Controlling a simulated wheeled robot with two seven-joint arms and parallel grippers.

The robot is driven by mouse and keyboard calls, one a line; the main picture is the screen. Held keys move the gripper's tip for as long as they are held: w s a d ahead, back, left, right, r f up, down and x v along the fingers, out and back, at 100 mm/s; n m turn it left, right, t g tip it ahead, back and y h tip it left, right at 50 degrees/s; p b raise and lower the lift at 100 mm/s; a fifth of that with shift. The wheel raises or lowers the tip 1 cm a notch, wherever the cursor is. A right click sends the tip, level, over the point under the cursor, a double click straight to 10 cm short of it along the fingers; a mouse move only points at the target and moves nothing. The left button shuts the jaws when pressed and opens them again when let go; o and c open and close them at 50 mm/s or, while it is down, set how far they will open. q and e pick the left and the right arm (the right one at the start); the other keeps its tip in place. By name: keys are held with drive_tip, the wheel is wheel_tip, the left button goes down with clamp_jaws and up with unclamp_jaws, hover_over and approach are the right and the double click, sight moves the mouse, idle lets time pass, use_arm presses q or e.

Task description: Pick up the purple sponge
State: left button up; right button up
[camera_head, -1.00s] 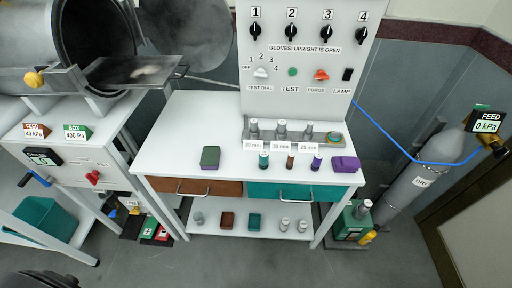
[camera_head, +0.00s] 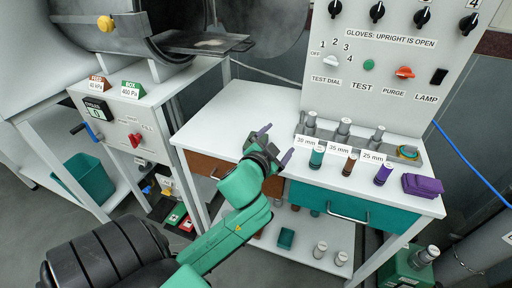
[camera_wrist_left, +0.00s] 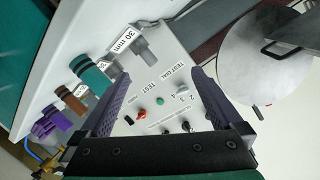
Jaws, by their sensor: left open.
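The purple sponge (camera_head: 422,185) is a low block at the right front corner of the white table, beside the purple cylinder (camera_head: 383,174), in the head view. My left gripper (camera_head: 276,144) is open and empty over the table's front edge, well to the left of the sponge. Its two purple fingers stand apart in the left wrist view (camera_wrist_left: 160,97). My right gripper is not in view.
A teal cylinder (camera_head: 317,157) and a brown cylinder (camera_head: 349,165) stand in the row between the gripper and the sponge. Behind them is a metal holder with labels and the upright control panel (camera_head: 385,60). The white tabletop (camera_head: 225,115) is clear at left.

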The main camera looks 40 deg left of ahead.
use_arm(q)
drive_tip(key=w+d+r+m+t+h, duration=0.1)
drive_tip(key=d+r+m+t+h, duration=0.2)
drive_tip(key=d+r+m+h, duration=0.35)
drive_tip(key=w+d+r+m+t+h, duration=0.1)
drive_tip(key=d+r+m+t+h, duration=0.25)
drive_tip(key=r+m, duration=0.6)
drive_tip(key=s+d+r+m+g+h, duration=0.2)
drive_tip(key=d+m+g+h, duration=0.7)
drive_tip(key=m, duration=0.3)
drive_tip(key=w+a+f+m+g+y, duration=0.1)
drive_tip(key=a+f+m+g+y, duration=0.35)
drive_tip(key=a+f+y, duration=0.45)
drive_tip(key=s+a+f+n+g+y, duration=0.1)
drive_tip(key=s+a+n+g+y, duration=0.2)
drive_tip(key=a, duration=0.6)
drive_tip(key=s+a+f+n+g+y, duration=0.1)
drive_tip(key=a+n+y, duration=0.3)
drive_tip(key=a, duration=0.5)
drive_tip(key=shift+m+y, duration=0.5)
drive_tip(key=shift+m, duration=0.25)
drive_tip(key=p+x, duration=0.1)
drive_tip(key=x, duration=1.3)
drive_tip(key=shift+f, duration=0.35)
drive_tip(key=shift+r, duration=0.1)
drive_tip(key=c, duration=1.2)
